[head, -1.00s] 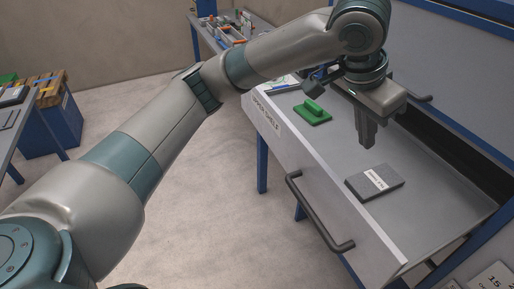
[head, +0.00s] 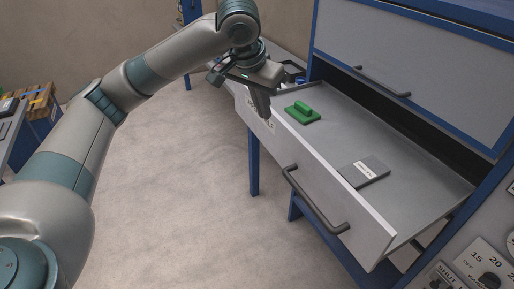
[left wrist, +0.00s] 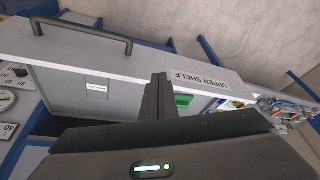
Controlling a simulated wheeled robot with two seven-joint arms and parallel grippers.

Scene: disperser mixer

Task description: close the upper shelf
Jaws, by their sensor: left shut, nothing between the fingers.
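The upper shelf (head: 345,197) is a grey drawer pulled out of a blue-framed cabinet, with a dark bar handle (head: 313,203) on its front. Its "UPPER SHELF" label (left wrist: 197,80) shows in the left wrist view and is partly covered by my gripper in the head view. My left gripper (head: 262,112) is shut and empty, pointing down at the far end of the drawer front. I cannot tell whether it touches the panel. My right gripper is not in view.
In the drawer lie a green block with a handle (head: 302,112) and a dark grey flat box (head: 363,171) with a white label. A closed panel with its own handle (head: 382,82) is above. A control panel (head: 490,265) stands at lower right. The floor in front is clear.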

